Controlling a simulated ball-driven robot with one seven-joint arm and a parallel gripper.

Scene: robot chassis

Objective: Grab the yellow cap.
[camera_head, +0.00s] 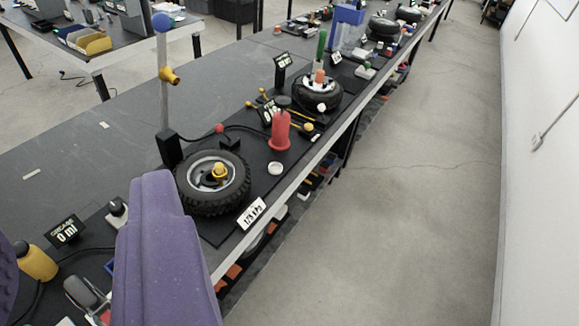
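A yellow cap-like piece (219,170) sits at the hub of the nearest black tyred wheel (235,195), which lies on a dark mat on the long workbench. A yellow collar (170,76) is on an upright grey rod with a blue ball on top, behind the wheel. My gripper (80,215) shows as two purple fingers, one large in the lower left and one cut off by the left edge. They are wide apart with only bench items seen below and between them. The right finger is to the left of the wheel; nothing is held.
A red spool-like piece (280,130) and a small white disc (275,168) are near the wheel. A yellow-orange bottle (36,262) and a "0 ml" sign (65,231) are at lower left. Farther along are another wheel (318,93) and a blue box (348,14). The floor at right is clear.

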